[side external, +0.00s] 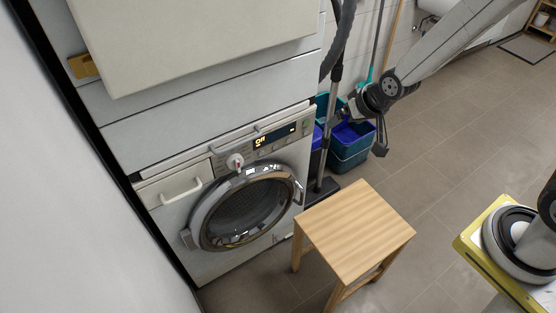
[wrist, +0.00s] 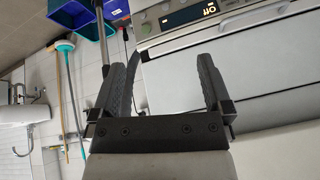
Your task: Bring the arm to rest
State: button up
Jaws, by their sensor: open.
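My gripper (side external: 362,118) hangs in the upper middle of the side external view, on the arm that comes in from the top right. It is in front of the blue and teal bins, right of the washing machine, and touches nothing that I can make out. In the wrist view my gripper (wrist: 166,85) shows two dark fingers spread apart with nothing between them. Beyond the fingers is the pale appliance front. The washing machine (side external: 171,239) has its round glass door shut, and its display (side external: 275,138) reads "Off".
A wooden stool (side external: 357,225) stands in front of the machine. Blue and teal bins (side external: 350,148) and a vacuum tube (side external: 329,130) stand beside it. A yellow-edged stand (side external: 468,243) is at lower right. A sink (wrist: 25,113) shows in the wrist view.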

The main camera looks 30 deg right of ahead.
jog(key=s+d+r+n+g, duration=0.1)
jog(key=s, duration=0.5)
jog(key=s+d+r+n+g, duration=0.1)
jog(key=s+d+g, duration=0.1)
jog(key=s, duration=0.4)
jog(key=shift+r+n+g, duration=0.3)
jog(key=shift+r, duration=0.1)
